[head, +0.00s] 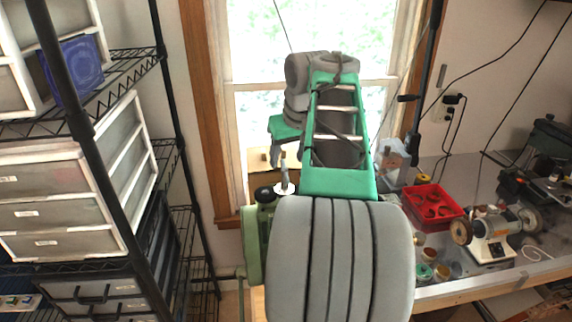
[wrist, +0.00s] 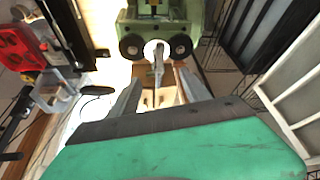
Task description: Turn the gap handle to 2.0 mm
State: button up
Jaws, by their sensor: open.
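A light green machine (wrist: 185,12) shows at the top of the wrist view. On its face is a white disc (wrist: 149,48) between two round black parts. A slim grey handle (wrist: 158,72) sticks out from the disc towards me. My gripper (wrist: 159,80) is open, with one finger on each side of the handle; I cannot tell whether either touches it. In the head view the disc and upright grey handle (head: 284,180) show just left of my arm, which hides most of the green machine (head: 252,248). No readable gap scale shows.
A wire shelf (head: 170,150) with white drawers (head: 50,205) stands at the left. On the workbench at the right are a red bin (head: 433,204), small jars (head: 425,271) and a bench grinder (head: 492,240). A window is behind my arm.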

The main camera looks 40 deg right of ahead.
jog(key=shift+v, duration=1.85)
jog(key=shift+c, duration=0.2)
